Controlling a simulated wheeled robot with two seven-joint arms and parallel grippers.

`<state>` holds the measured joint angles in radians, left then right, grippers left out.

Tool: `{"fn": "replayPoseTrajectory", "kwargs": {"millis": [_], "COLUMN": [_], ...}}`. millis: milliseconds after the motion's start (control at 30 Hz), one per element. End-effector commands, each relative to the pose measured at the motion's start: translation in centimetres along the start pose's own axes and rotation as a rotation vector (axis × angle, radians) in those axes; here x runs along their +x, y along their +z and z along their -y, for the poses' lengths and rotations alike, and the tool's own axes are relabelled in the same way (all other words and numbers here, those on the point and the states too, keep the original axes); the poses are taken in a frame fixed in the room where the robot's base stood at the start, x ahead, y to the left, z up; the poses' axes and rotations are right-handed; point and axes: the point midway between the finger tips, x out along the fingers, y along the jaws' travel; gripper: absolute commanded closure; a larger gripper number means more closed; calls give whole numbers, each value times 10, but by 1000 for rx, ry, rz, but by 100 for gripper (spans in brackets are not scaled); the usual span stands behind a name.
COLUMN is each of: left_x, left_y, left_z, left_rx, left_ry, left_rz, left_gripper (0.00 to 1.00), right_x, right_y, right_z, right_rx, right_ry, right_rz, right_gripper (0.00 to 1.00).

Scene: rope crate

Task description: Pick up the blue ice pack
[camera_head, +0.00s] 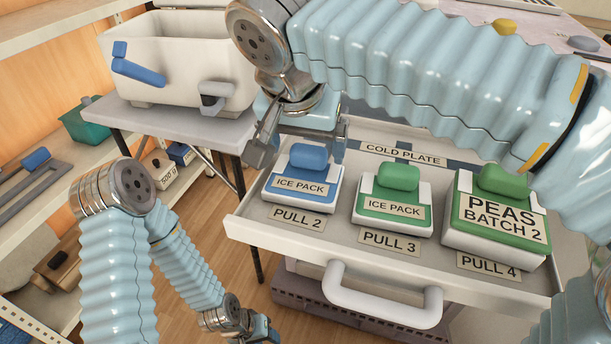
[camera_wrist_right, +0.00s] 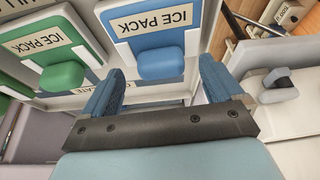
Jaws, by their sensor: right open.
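The blue ice pack (camera_head: 302,187) is a white block with a blue top, a blue knob and an "ICE PACK" label. It lies at the left of the open drawer (camera_head: 250,231), by the "PULL 2" label. My right gripper (camera_head: 300,146) is open above it, one finger on each side of the knob in the head view. In the right wrist view the ice pack (camera_wrist_right: 150,28) is just beyond the open fingers (camera_wrist_right: 160,86), its knob lined up with the gap. My left gripper (camera_head: 238,320) is low at the bottom edge, away from the drawer; its fingers are barely visible.
A green ice pack (camera_head: 393,207) and a green "PEAS BATCH 2" pack (camera_head: 494,215) stand to the right in the drawer. A cold plate (camera_head: 434,160) lies behind. A white crate (camera_head: 180,50) with a blue handle stands on the grey table (camera_head: 150,118) at left.

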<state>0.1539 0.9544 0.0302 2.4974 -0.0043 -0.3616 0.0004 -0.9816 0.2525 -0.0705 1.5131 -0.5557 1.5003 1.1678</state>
Motion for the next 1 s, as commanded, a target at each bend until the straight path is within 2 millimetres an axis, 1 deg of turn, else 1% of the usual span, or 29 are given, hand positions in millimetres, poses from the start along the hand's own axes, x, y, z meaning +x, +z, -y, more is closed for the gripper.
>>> {"fn": "replayPoseTrajectory", "kwargs": {"millis": [33,100,200,367,833,1000], "left_x": [1,2,2,2,2,2], "left_y": [0,0,0,0,0,0], "left_z": [1,1,1,1,1,1], "left_rx": [0,0,0,0,0,0], "left_ry": [0,0,0,0,0,0], "left_rz": [0,0,0,0,0,0], "left_gripper": [57,57,57,57,57,57], "right_x": [8,14,17,17,16,16], "right_y": [1,0,0,0,0,0], "right_z": [0,0,0,0,0,0], "right_rx": [0,0,0,0,0,0], "right_ry": [2,1,1,0,0,-1], "right_rz": [1,0,0,0,0,-1], "right_gripper": [6,6,6,6,78,79]}}
